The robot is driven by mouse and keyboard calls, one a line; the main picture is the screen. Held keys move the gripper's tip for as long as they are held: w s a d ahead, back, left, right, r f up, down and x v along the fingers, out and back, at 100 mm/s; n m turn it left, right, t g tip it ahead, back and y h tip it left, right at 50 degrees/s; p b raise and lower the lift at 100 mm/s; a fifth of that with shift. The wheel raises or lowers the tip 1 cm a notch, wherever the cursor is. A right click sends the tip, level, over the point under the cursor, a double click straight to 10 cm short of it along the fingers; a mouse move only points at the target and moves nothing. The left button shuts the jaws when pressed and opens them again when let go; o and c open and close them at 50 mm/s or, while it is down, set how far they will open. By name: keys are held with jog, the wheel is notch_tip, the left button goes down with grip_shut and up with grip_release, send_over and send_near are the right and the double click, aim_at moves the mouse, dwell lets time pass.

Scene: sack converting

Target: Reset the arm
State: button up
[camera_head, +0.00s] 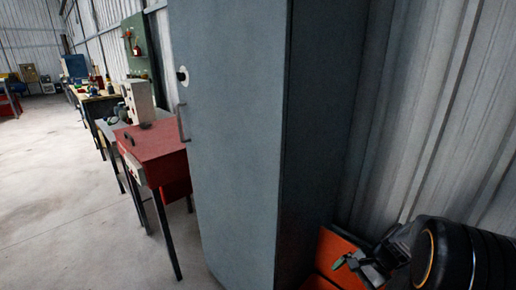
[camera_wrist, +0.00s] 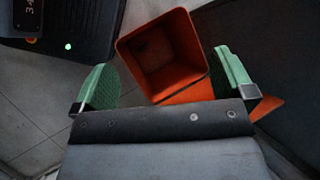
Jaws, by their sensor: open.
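My arm enters the head view at the lower right, close to the corrugated wall. My gripper (camera_head: 350,262) is at its end, low beside the tall grey cabinet. The wrist view shows my gripper (camera_wrist: 167,82) with its two green fingers spread wide apart and nothing held between them. Below the fingers, an open orange bin (camera_wrist: 196,58) stands on the floor and looks empty inside. In the head view the orange bin (camera_head: 340,250) is partly hidden behind my gripper.
The tall grey cabinet (camera_head: 235,130) stands close in the middle, with the corrugated wall (camera_head: 410,110) to its right. A red-topped bench (camera_head: 155,142) with a pale machine (camera_head: 140,100) is left of it. Open concrete floor (camera_head: 50,190) lies at the left.

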jog(key=s+a+r+n+t+h+p, duration=0.1)
jog(key=s+a+r+n+h+p, duration=0.1)
jog(key=r, duration=0.6)
jog(key=s+a+r+n+t+h+p, duration=0.1)
jog(key=s+a+r+n+h+p, duration=0.1)
jog(key=r, duration=0.6)
jog(key=s+a+r+n+t+h+p, duration=0.1)
jog(key=s+a+r+n+h+p, duration=0.1)
jog(key=a+r+n+p, duration=0.3)
notch_tip(320, 180, up, 4)
jog(key=s+n+p, duration=0.1)
jog(key=n+p, duration=0.1)
jog(key=p, duration=0.1)
jog(key=shift+s+p, duration=0.2)
jog(key=shift+p, duration=0.15)
jog(key=shift+s+a+r+n+t+h, duration=0.1)
jog(key=shift+s+r+n+t+h, duration=0.15)
jog(key=shift+r+n+t+h, duration=0.2)
jog(key=shift+c, duration=0.3)
